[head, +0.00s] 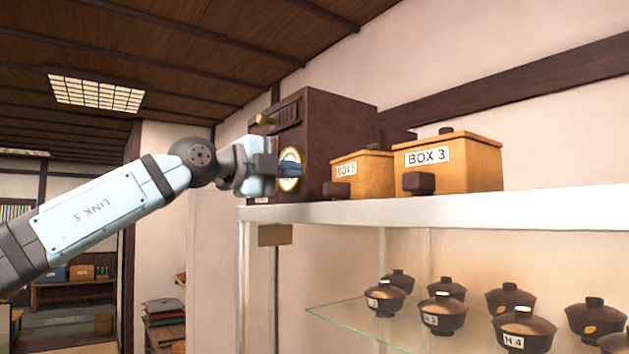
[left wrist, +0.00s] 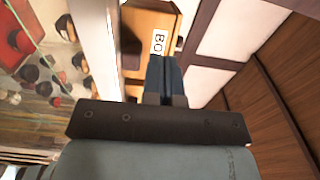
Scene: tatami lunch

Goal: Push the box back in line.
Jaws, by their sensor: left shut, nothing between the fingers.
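Two orange boxes with dark knobs stand on the white shelf (head: 430,208) in the head view. The one labelled BOX 3 (head: 470,165) is at right and looks larger. The smaller one, labelled BOX 5 (head: 375,175), stands to its left, partly hidden behind it. My left gripper (head: 298,169) is shut and empty, its blue fingertips pointing right, left of the boxes. In the left wrist view the closed fingers (left wrist: 165,62) point at an orange box (left wrist: 146,25) with a partly hidden label starting "BO"; I cannot tell whether they touch it. My right gripper is out of view.
A dark brown cabinet (head: 330,125) with a round pale dial (head: 289,181) stands on the shelf behind my left gripper. A glass shelf (head: 345,318) below holds several dark lidded bowls (head: 445,312). The wall is behind; open room lies at left.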

